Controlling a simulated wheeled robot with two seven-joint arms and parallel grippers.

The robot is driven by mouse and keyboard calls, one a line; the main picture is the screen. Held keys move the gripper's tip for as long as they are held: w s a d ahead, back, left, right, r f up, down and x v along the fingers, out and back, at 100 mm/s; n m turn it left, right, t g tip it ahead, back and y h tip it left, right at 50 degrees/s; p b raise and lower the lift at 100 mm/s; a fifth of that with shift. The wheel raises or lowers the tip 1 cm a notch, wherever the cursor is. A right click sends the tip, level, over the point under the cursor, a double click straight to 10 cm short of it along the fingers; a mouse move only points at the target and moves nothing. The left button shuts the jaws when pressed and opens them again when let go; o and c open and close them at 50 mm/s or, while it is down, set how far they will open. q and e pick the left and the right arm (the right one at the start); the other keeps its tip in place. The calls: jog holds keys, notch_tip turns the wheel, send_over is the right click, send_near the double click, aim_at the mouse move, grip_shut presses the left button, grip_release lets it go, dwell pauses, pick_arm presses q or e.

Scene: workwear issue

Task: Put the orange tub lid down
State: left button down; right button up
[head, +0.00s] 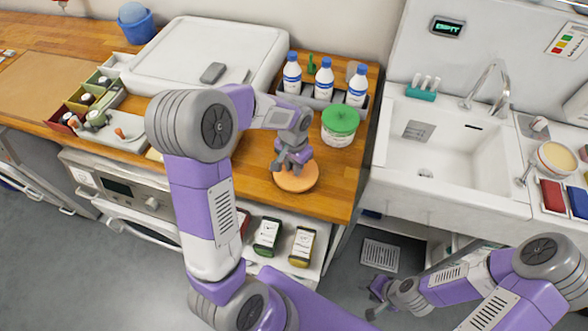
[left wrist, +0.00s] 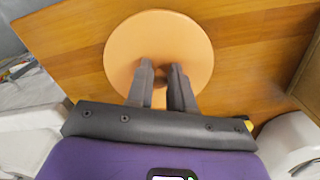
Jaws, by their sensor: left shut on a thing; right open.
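The orange tub lid (head: 297,178) is a flat round disc at the wooden counter, near its front right part. My left gripper (head: 287,168) is over the lid and shut on it. In the left wrist view the lid (left wrist: 160,45) shows between and beyond the two dark fingers (left wrist: 160,88). What the fingertips grip is partly hidden, and I cannot tell whether the lid touches the counter. My right gripper (head: 374,298) is open and empty, low over the floor at the lower right, away from the counter.
A green-lidded tub (head: 340,124) stands behind the lid, in front of a rack (head: 318,100) of white bottles with blue caps. A white case (head: 205,55) lies at the back. The sink (head: 440,135) is to the right. Bare wood (head: 345,178) lies right of the lid.

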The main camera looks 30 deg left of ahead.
pick_arm(q)
jog(key=shift+f, duration=1)
jog(key=shift+f, duration=0.2)
jog(key=c, duration=1)
grip_release()
